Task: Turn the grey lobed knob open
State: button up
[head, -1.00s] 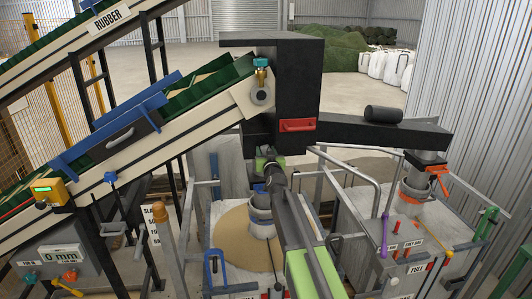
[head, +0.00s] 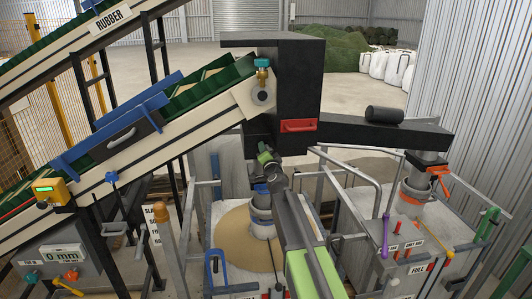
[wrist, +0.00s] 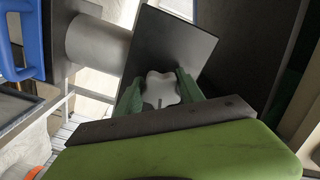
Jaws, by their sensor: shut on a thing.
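The grey lobed knob (wrist: 161,86) sits in front of a dark square plate (wrist: 172,50) in the wrist view. My gripper (wrist: 158,93) has its two green fingers on either side of the knob, shut on it. A short mark shows on the knob's lower part. In the head view my gripper (head: 264,158) is at the dark housing below the conveyor's upper end, and it hides the knob there. The wrist view shows the plate tilted relative to my gripper.
Metal rails (head: 345,165) stand to the right. A blue handle (wrist: 14,45) shows at the wrist view's left edge.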

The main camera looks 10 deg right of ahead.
jog(key=shift+m, duration=1.5)
jog(key=o, duration=1.4)
jog(key=shift+c, duration=0.2)
jog(key=s, duration=1.7)
jog(key=shift+s, duration=0.25)
